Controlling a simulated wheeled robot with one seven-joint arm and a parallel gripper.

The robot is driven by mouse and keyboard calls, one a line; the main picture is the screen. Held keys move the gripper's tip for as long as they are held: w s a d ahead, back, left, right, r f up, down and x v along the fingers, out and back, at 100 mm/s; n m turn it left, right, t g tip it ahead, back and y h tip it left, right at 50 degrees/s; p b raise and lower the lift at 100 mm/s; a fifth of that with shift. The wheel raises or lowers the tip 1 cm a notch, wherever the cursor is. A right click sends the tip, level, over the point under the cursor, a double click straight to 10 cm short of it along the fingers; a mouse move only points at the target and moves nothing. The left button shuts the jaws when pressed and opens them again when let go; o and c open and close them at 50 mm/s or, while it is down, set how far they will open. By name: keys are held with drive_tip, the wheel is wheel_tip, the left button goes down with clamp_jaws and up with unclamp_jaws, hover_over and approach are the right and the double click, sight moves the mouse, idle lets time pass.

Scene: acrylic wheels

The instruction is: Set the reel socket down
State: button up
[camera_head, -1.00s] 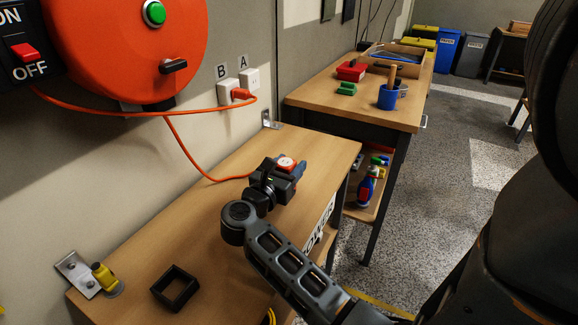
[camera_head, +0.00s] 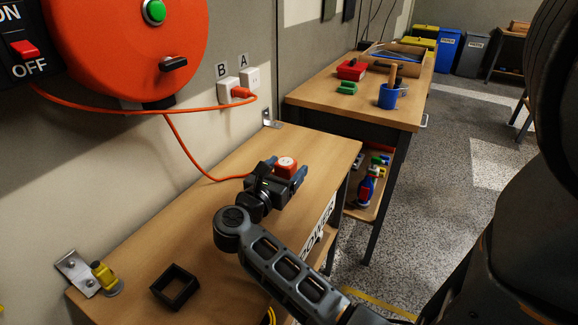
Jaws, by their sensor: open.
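The reel socket (camera_head: 286,164) is a small red-orange block with a pale top. It sits on the near wooden shelf top, at the end of an orange cable (camera_head: 190,158) that runs down from the big orange reel (camera_head: 128,45) on the wall. My gripper (camera_head: 285,174) is open around the socket, with one finger on each side. Small gaps seem to show between the fingers and the socket. The socket's lower part is partly hidden by my gripper.
A black square frame (camera_head: 175,287) and a yellow plug-like piece (camera_head: 105,277) stand at the near left of the wooden top (camera_head: 215,220). Wall outlets B and A (camera_head: 238,84) hold an orange plug.

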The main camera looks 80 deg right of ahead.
drive_tip(key=b+v, duration=0.1)
drive_tip(key=v, duration=0.9)
drive_tip(key=shift+s, duration=0.1)
